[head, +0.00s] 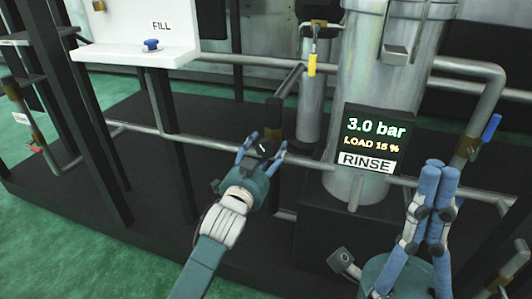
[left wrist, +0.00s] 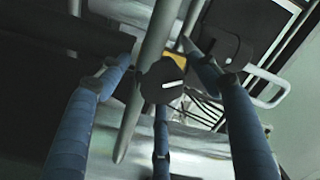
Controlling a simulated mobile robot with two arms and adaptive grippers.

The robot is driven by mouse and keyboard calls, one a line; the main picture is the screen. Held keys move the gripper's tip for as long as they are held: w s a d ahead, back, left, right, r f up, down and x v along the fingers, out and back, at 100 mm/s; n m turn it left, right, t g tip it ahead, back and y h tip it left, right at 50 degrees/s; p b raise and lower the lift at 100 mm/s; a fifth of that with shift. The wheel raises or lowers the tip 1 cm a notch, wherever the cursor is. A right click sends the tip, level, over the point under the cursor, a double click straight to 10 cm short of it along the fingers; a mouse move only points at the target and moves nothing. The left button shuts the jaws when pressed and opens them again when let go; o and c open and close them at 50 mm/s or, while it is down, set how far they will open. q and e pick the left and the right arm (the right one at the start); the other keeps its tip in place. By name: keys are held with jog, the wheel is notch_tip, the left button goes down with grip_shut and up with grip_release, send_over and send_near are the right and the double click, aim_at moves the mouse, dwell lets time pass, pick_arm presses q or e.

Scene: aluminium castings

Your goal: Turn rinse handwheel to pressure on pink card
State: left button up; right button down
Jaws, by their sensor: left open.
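My left gripper (head: 263,146) is open in the head view, its blue fingers spread around a small dark valve part on the pipe. In the left wrist view a round black knob with a white mark (left wrist: 163,82) lies between the spread fingers (left wrist: 160,95); I cannot tell whether they touch it. It may be the rinse handwheel; no label on it is readable. The display (head: 372,136) reads 3.0 bar, with a load line below, above the RINSE label (head: 366,162). No pink card is visible. My right gripper (head: 438,172) has its fingers together, with nothing visible between them.
A grey vertical tank (head: 378,65) stands behind the display. Grey pipes (head: 190,137) run across the dark skid. A yellow-handled valve (head: 312,64) and a blue-handled valve (head: 490,128) stand nearby. A white FILL panel (head: 135,30) with a blue knob (head: 151,45) is at upper left.

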pick_arm(q)
jog(key=c, duration=1.2)
jog(key=shift+r+p, duration=0.25)
jog(key=shift+p, duration=0.5)
jog(key=shift+f+n+p, duration=0.1)
jog(key=shift+n+p, duration=0.25)
jog(key=shift+n, duration=0.15)
jog(key=o, duration=1.2)
jog(key=shift+f, duration=0.1)
